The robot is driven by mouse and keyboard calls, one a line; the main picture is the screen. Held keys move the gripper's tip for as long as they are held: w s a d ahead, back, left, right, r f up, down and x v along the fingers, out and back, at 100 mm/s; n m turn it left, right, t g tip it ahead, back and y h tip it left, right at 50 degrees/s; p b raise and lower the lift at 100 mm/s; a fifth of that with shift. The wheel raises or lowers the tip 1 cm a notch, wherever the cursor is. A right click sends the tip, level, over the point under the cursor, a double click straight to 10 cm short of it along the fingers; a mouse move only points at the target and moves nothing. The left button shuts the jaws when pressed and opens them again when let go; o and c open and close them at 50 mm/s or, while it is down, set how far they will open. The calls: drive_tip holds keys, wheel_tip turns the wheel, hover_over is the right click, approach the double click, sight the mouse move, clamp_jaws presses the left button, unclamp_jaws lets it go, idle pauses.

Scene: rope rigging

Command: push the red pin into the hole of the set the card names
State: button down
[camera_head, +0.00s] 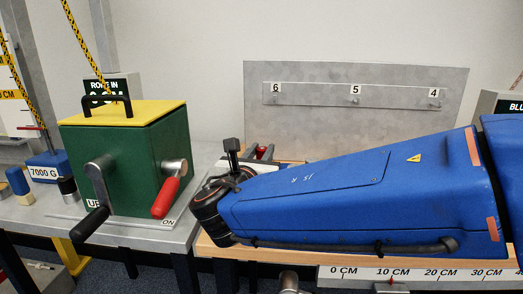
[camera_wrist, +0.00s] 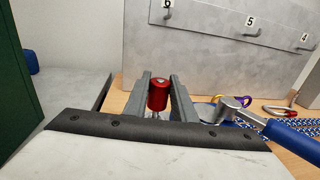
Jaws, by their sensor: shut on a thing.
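My gripper (camera_wrist: 160,84) is shut on the red pin (camera_wrist: 158,95), whose round red end shows between the two grey fingers in the wrist view. A little bright metal shows below the red end; the rest is hidden by my gripper. In the head view my gripper (camera_head: 264,153) is small and partly hidden behind my arm, with red showing at its fingers. A dark card (camera_head: 510,104) is cut off at the right edge; only "BLU" reads. No pin hole can be made out.
A green winch box (camera_head: 130,160) with a crank and red lever stands left. A metal board (camera_head: 320,78) numbered 6, 5, 4 stands behind. In the wrist view a blue-handled tool (camera_wrist: 290,137), blue-white rope (camera_wrist: 301,128) and carabiners (camera_wrist: 280,110) lie right.

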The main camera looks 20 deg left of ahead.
drive_tip(key=shift+f, duration=1.1)
drive_tip(key=c, duration=1.4)
unclamp_jaws()
drive_tip(key=s, duration=0.5)
drive_tip(key=s+d, duration=0.1)
drive_tip(key=s, duration=1.1)
drive_tip(key=shift+s+d, duration=0.15)
drive_tip(key=shift+d, duration=0.1)
